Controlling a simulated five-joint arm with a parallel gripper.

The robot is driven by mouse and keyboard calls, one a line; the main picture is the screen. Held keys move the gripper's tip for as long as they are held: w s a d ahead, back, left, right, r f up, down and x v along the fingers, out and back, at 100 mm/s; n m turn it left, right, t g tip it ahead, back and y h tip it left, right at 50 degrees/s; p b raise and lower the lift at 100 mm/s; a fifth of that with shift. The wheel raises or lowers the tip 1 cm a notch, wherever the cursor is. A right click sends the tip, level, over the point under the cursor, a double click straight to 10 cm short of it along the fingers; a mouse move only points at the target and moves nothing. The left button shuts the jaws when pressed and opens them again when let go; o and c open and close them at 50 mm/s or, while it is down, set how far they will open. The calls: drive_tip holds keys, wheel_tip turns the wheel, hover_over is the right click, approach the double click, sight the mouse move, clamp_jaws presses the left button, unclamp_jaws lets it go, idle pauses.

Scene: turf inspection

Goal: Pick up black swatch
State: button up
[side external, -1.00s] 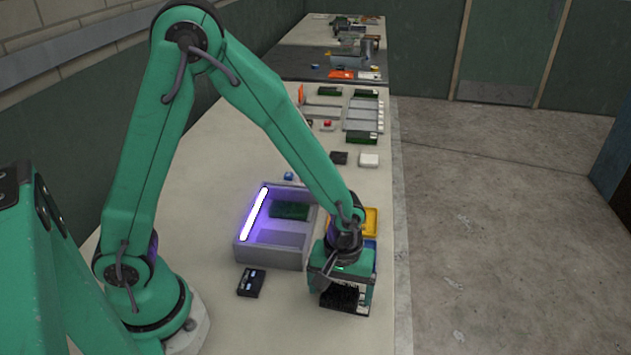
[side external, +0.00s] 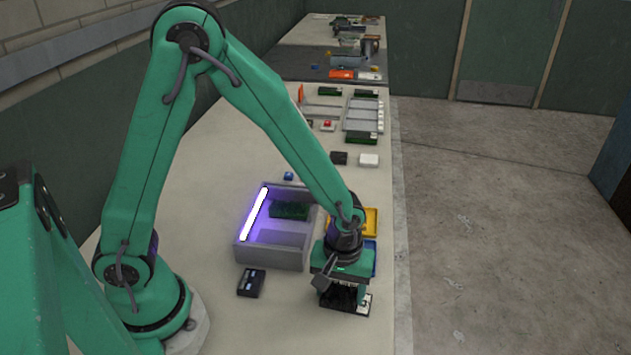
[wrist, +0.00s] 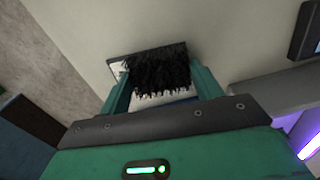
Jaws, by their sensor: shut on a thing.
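The black swatch (wrist: 158,72) is a tuft of dark, shaggy turf-like fibres. In the wrist view it sits between the two green fingers of my gripper (wrist: 160,88), which is shut on it. A dark flat piece with a white part lies around and behind it; I cannot tell whether the swatch touches it. In the side view my gripper (side external: 342,290) points down near the right edge of the bench, low over a dark and white piece (side external: 362,303). The swatch is mostly hidden there by the gripper.
A grey box (side external: 272,257) with a glowing violet-white tube (side external: 255,213) and a green swatch (side external: 289,211) stands left of my gripper. A small black device (side external: 251,283) lies in front of it. Yellow (side external: 371,220) and blue (side external: 371,258) trays are behind my gripper. The bench edge is close on the right.

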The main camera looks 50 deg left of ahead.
sight(340, 294)
drive_tip(key=shift+r, duration=0.1)
drive_tip(key=shift+r, duration=0.7)
drive_tip(key=r, duration=0.2)
drive_tip(key=shift+s+d+r, duration=0.2)
drive_tip(key=shift+r, duration=0.2)
drive_tip(key=s+d+r, duration=0.6)
drive_tip(key=s, duration=0.3)
drive_tip(key=shift+d+r, duration=0.3)
drive_tip(key=shift+w+a, duration=0.1)
drive_tip(key=w+a, duration=0.2)
drive_tip(key=a, duration=0.6)
drive_tip(key=w+a+n, duration=0.1)
drive_tip(key=a, duration=0.8)
drive_tip(key=shift+w+r, duration=0.35)
drive_tip(key=shift+r, duration=0.05)
drive_tip(key=shift+a, duration=0.15)
